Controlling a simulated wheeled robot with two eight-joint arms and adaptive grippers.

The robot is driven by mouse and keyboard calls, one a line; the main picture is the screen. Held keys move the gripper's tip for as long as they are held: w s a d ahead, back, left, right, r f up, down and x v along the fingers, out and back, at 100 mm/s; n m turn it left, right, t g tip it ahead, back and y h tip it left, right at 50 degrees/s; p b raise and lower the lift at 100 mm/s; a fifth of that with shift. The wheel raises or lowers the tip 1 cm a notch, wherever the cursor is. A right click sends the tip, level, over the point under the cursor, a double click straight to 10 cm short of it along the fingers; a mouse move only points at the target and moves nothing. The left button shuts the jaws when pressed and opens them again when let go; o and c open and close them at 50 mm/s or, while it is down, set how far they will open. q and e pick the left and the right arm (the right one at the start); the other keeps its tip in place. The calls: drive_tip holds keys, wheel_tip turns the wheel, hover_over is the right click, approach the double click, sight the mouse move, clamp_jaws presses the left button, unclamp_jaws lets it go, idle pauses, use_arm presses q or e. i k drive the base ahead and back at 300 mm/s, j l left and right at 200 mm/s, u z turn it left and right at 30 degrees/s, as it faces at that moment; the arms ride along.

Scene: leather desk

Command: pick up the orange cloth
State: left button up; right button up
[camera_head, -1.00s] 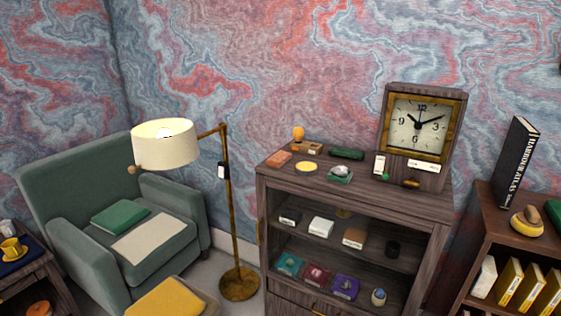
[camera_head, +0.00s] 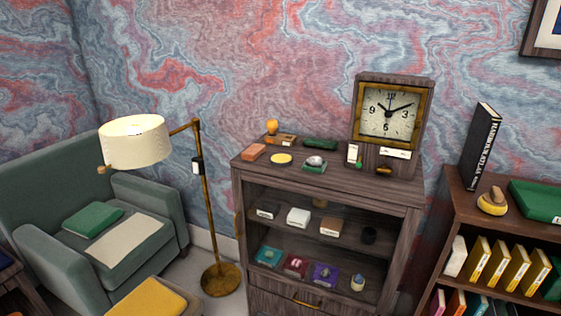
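A small orange block-shaped item (camera_head: 253,152) lies at the front left of the cabinet top; it may be a folded cloth, but it is too small to tell. A larger yellow-orange cloth (camera_head: 150,299) lies flat on the low seat at the bottom left, cut off by the lower picture edge. I cannot tell for certain which one is the orange cloth. Neither of my grippers shows in the head view.
The dark wooden cabinet (camera_head: 330,180) carries a square clock (camera_head: 388,112) and several small items, with more on its shelves. A floor lamp (camera_head: 136,142) and green armchair (camera_head: 40,185) stand left. A bookshelf (camera_head: 470,207) with several books stands right.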

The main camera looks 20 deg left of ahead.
sight(252, 153)
drive_tip(key=i+j, duration=0.2)
drive_tip(key=j, duration=0.2)
drive_tip(key=i+j, duration=0.25)
drive_tip(key=j, duration=0.15)
drive_tip(key=i+j, duration=0.2)
drive_tip(key=j, duration=0.15)
